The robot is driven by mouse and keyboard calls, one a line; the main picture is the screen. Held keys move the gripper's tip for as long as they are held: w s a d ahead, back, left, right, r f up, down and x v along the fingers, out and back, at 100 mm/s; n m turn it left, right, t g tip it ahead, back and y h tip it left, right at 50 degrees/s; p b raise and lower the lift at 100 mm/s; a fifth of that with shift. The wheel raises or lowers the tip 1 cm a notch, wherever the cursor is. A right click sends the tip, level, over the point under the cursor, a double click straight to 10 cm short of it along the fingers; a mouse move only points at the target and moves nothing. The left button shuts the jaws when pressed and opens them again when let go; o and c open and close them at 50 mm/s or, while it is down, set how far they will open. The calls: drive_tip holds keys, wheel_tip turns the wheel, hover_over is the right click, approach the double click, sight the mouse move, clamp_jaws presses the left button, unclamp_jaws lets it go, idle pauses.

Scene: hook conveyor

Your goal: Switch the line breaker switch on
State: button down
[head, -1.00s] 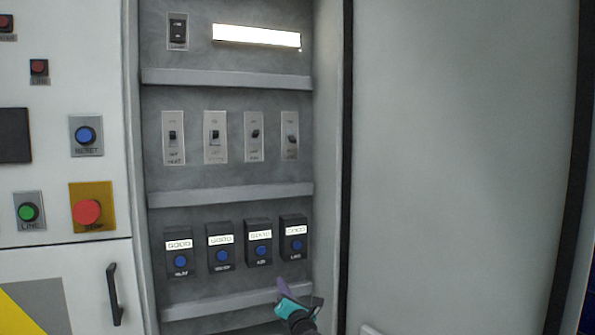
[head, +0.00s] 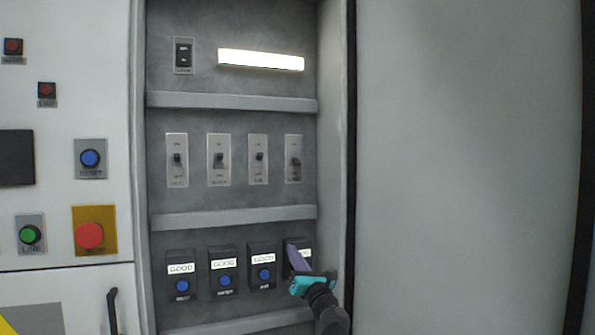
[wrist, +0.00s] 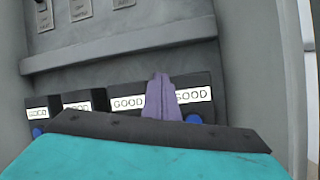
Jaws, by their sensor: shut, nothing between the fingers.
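Several breaker switches stand in a row on the cabinet's middle panel, each a pale plate with a small dark lever. The rightmost switch (head: 294,159) seems to be the line one; its small label is hard to read. Its lever sits lower on its plate than the other levers. My gripper (head: 291,249), teal with purple fingers, is below it, in front of the rightmost meter box, and touches no switch. In the wrist view the purple fingers (wrist: 163,97) are together and empty, and cover part of the "GOOD" displays. Switch plates (wrist: 80,9) show only at the top edge there.
A protruding grey ledge (head: 235,217) lies between my gripper and the switch row. Several black boxes with blue buttons (head: 225,281) line the lower panel. The cabinet's right side wall (head: 334,150) is close to my gripper. Red stop button (head: 89,235) is at left.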

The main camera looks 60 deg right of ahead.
sight(296, 162)
drive_tip(key=s+d+r+n+t+h+p, duration=0.1)
drive_tip(key=r+p, duration=0.5)
drive_tip(key=r, duration=1)
drive_tip(key=shift+s+d+r+n+h, duration=0.35)
drive_tip(key=shift+s+d+n+h, duration=0.35)
drive_tip(key=shift+s+d+h, duration=0.4)
drive_tip(key=shift+a+p, duration=0.1)
drive_tip(key=shift+p, duration=0.2)
drive_tip(key=p+x, duration=0.3)
drive_tip(key=x, duration=0.7)
drive_tip(key=shift+r+p, duration=0.1)
drive_tip(key=shift+p, duration=0.3)
